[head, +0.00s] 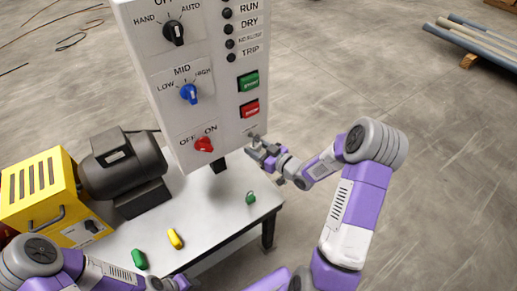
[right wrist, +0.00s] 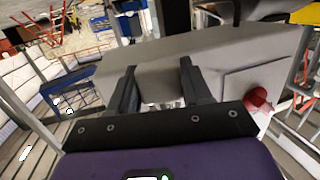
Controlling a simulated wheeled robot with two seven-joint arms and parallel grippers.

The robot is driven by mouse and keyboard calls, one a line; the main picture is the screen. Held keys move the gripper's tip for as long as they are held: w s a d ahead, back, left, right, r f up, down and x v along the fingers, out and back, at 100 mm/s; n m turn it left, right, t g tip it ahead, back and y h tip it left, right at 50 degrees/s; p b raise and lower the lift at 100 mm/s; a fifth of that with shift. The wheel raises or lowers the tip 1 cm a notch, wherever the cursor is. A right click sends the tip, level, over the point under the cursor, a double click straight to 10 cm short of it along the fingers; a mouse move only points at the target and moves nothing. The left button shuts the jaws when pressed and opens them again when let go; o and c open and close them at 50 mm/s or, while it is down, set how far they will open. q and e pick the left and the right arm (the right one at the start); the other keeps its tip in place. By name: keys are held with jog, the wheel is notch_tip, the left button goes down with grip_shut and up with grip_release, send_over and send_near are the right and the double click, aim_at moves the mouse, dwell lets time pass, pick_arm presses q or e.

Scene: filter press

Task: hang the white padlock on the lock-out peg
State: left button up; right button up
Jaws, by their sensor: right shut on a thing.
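My right gripper (head: 259,149) is at the lower right corner of the grey control panel (head: 221,142), close to its face. It is shut on a small pale thing, taken as the white padlock (right wrist: 163,94), which shows only partly between the fingers in the right wrist view. Its shackle cannot be made out. The lock-out peg is not clearly visible; the gripper covers that corner, and I cannot tell whether the padlock touches it. My left gripper (head: 178,284) is low at the bottom edge of the head view, its jaws too small to read.
The panel carries a red switch (head: 204,144), a blue knob (head: 188,93) and push buttons. On the metal table (head: 206,222) lie a green padlock (head: 251,198), a yellow piece (head: 175,238) and a green piece (head: 139,259). A motor (head: 122,163) and yellow box (head: 39,193) stand left.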

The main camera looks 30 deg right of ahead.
jog(key=shift+w+a+f, duration=0.15)
jog(key=shift+w+a, duration=0.1)
jog(key=shift+w, duration=0.05)
jog(key=o, duration=1)
jog(key=shift+s+d+p, duration=0.35)
jog(key=shift+s+d, duration=0.15)
jog(key=shift+s, duration=0.3)
jog(key=v, duration=0.6)
jog(key=shift+s+r+p, duration=0.2)
jog(key=shift+s+p, duration=0.05)
jog(key=shift+p, duration=0.2)
jog(key=s+a+f+m+g+h, duration=0.15)
jog(key=a+f+m+g, duration=0.45)
jog(key=a+f, duration=0.8)
jog(key=s+a+f+g, duration=0.4)
jog(key=s+f, duration=0.1)
jog(key=s, duration=0.2)
jog(key=s+a+f+g, duration=0.4)
jog(key=s+g, duration=0.1)
jog(key=s, duration=0.2)
jog(key=shift+s+a+f+m, duration=0.15)
jog(key=shift+s+f+m, duration=0.15)
jog(key=shift+s+f, duration=0.1)
